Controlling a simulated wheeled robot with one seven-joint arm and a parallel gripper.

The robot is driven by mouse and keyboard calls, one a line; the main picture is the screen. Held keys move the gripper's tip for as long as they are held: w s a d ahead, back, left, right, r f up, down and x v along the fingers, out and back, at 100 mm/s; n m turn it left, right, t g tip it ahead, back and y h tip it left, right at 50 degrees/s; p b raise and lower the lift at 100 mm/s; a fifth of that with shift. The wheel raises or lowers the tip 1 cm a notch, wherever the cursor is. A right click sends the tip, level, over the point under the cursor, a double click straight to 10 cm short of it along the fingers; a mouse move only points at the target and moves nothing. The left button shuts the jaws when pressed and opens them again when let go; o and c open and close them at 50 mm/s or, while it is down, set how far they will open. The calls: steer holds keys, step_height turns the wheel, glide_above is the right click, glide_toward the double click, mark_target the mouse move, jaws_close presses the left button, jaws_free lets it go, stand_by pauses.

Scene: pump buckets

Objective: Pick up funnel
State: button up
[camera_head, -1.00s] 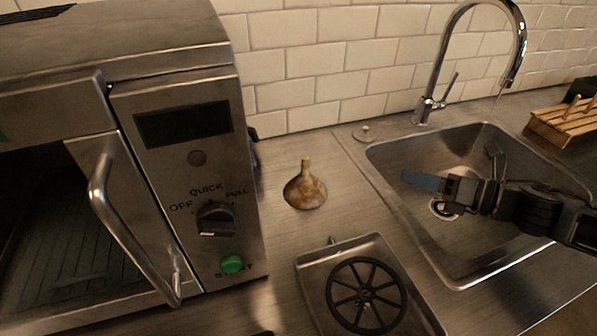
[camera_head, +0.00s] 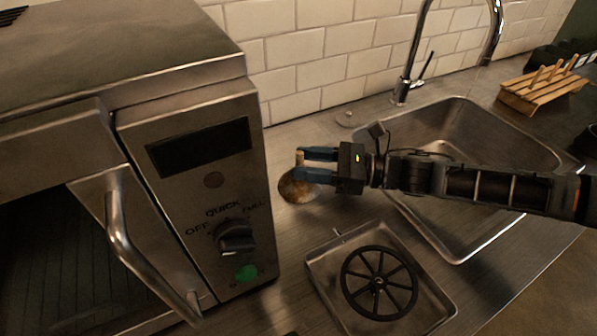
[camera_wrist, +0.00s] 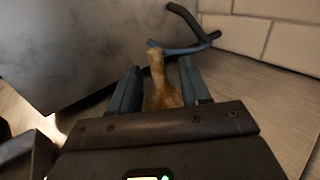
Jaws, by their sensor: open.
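The funnel (camera_head: 296,189) is small, brown and worn. It stands spout up on the steel counter, between the microwave and the sink. My gripper (camera_head: 305,164) reaches in from the right at the height of the spout, its two blue fingers open and spread on either side of it. In the wrist view, the funnel's spout (camera_wrist: 157,68) rises between the open fingers (camera_wrist: 156,84). The gripper body hides the lower part of the funnel there. I cannot tell whether either finger touches it.
A steel microwave (camera_head: 193,151) stands close on the left. A shallow steel tray (camera_head: 327,272) with a black spoked wheel (camera_head: 379,283) lies in front. The sink (camera_head: 470,125) and faucet (camera_head: 407,80) are to the right. A tiled wall (camera_head: 330,50) closes the back.

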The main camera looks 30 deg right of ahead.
steer(key=shift+p+x, duration=0.45)
steer(key=shift+x, duration=1.3)
steer(key=shift+s+r, duration=0.1)
steer(key=shift+r, duration=0.05)
steer(key=shift+c, duration=0.5)
jaws_close()
